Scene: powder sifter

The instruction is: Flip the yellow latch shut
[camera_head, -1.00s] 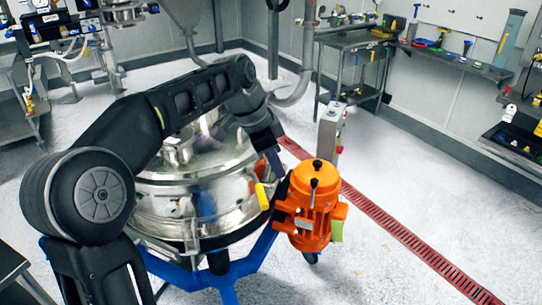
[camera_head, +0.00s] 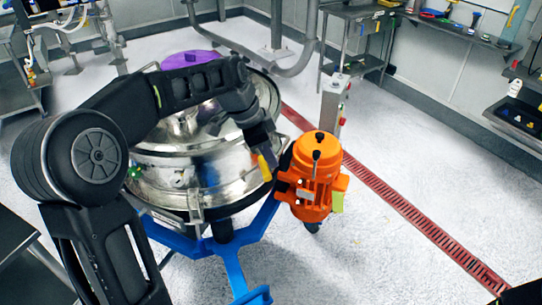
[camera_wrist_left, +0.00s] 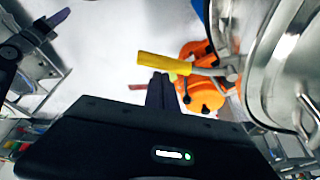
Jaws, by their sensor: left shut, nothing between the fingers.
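The yellow latch (camera_head: 267,167) sits at the right side of the steel sifter drum (camera_head: 218,176). In the left wrist view the yellow handle (camera_wrist_left: 166,63) sticks out sideways from a metal pivot at the drum's rim. My left gripper (camera_head: 277,153) is beside the latch, between the drum and the orange motor. In the left wrist view its fingers (camera_wrist_left: 161,88) are together and empty, close under the handle. Contact cannot be told. A dark jointed part with a purple tip at the wrist view's left looks like my right gripper (camera_wrist_left: 58,18); its jaws cannot be made out.
The orange motor (camera_head: 315,185) stands close to the right of the latch. A blue frame (camera_head: 232,265) carries the drum. A purple piece (camera_head: 190,58) shows behind the lid. A grey control post (camera_head: 333,105) stands behind the motor.

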